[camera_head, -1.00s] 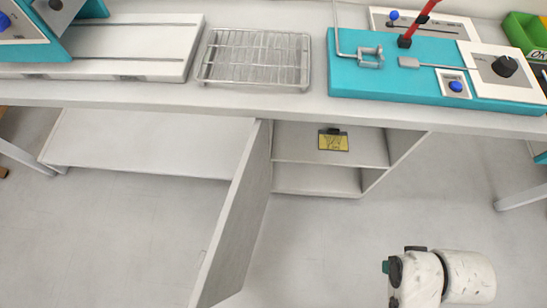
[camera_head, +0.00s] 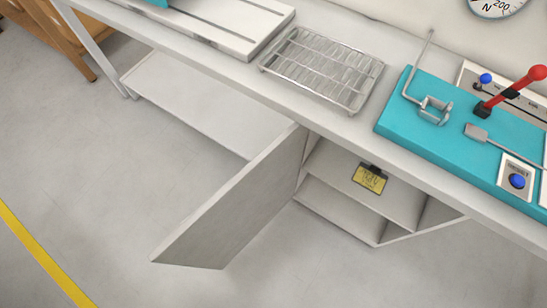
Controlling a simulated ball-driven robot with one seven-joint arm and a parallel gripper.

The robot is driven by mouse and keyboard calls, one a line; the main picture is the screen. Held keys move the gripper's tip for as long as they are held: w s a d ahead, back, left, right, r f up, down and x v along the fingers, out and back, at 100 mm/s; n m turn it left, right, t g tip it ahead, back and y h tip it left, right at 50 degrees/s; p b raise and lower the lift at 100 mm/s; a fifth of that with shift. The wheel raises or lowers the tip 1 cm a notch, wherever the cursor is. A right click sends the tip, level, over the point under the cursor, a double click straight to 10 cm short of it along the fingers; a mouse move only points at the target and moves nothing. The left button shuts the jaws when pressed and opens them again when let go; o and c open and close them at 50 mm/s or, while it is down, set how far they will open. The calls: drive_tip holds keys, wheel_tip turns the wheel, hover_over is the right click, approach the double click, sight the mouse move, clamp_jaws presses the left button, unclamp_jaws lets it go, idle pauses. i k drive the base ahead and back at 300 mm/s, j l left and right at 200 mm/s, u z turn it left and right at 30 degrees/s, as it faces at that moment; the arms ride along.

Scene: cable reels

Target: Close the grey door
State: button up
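The grey door (camera_head: 235,205) stands wide open under the bench. It is hinged on the left side of the cabinet (camera_head: 339,210) and its free edge points toward the lower left, into the room. The cabinet's open front shows a shelf with a yellow-faced device (camera_head: 370,179) on it. My gripper is not in the current view.
The bench top (camera_head: 340,122) runs above the door and carries a wire rack (camera_head: 322,68) and a teal fixture (camera_head: 440,128) with a red lever. A low white shelf (camera_head: 190,112) lies left of the cabinet. The floor around the door is clear, with a yellow line (camera_head: 40,258) at lower left.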

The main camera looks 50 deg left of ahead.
sight(217, 232)
drive_tip(key=k+j+z, duration=0.2)
drive_tip(key=j, duration=0.2)
drive_tip(key=j+z, duration=0.25)
drive_tip(key=j, duration=0.15)
drive_tip(key=k+j+z, duration=0.2)
drive_tip(key=k+j, duration=0.25)
drive_tip(key=j, duration=0.25)
drive_tip(key=k+j+z, duration=0.1)
drive_tip(key=k+j, duration=0.15)
drive_tip(key=j, duration=0.25)
drive_tip(key=k+j, duration=0.3)
drive_tip(key=j, duration=0.15)
drive_tip(key=k+j+z, duration=0.1)
drive_tip(key=k+j, duration=0.15)
drive_tip(key=j, duration=0.25)
drive_tip(key=k+j, duration=0.3)
drive_tip(key=j, duration=0.15)
drive_tip(key=k+j+z, duration=0.1)
drive_tip(key=k+j, duration=0.2)
drive_tip(key=j, duration=0.15)
